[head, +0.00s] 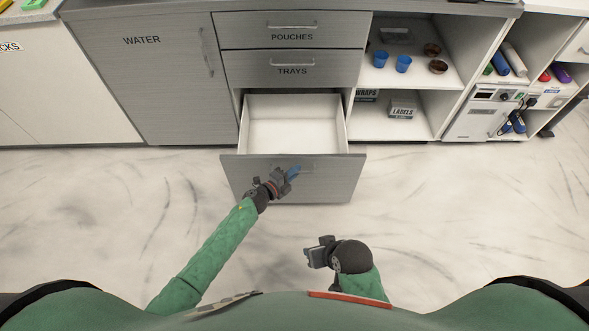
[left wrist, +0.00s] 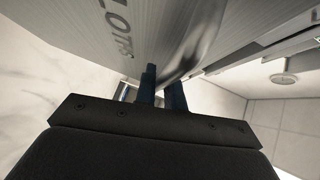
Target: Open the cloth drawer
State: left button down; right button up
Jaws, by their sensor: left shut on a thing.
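The cloth drawer (head: 237,177) is the grey-fronted lowest drawer below the TRAYS drawer. It is pulled well out, and its white inside (head: 295,122) shows empty. In the left wrist view its front (left wrist: 95,25) carries a partly visible label ending in "LOTHS". My left gripper (head: 292,173) is at the front face of the drawer, shut on the metal handle (left wrist: 192,50). In the head view the gripper covers part of the handle and label. My right gripper (head: 318,254) is low in front of me, apart from the drawer; its jaw opening is unclear.
The POUCHES drawer (head: 337,29) and TRAYS drawer (head: 335,70) above are closed. The WATER cupboard (head: 150,85) is closed at left. Open shelves at right hold blue cups (head: 403,64), brown bowls (head: 438,66) and a LABELS box (head: 402,111). The marble floor (head: 440,210) is clear.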

pick_arm(q)
jog(key=shift+a+f, duration=0.1)
jog(key=c, duration=1.5)
grip_release()
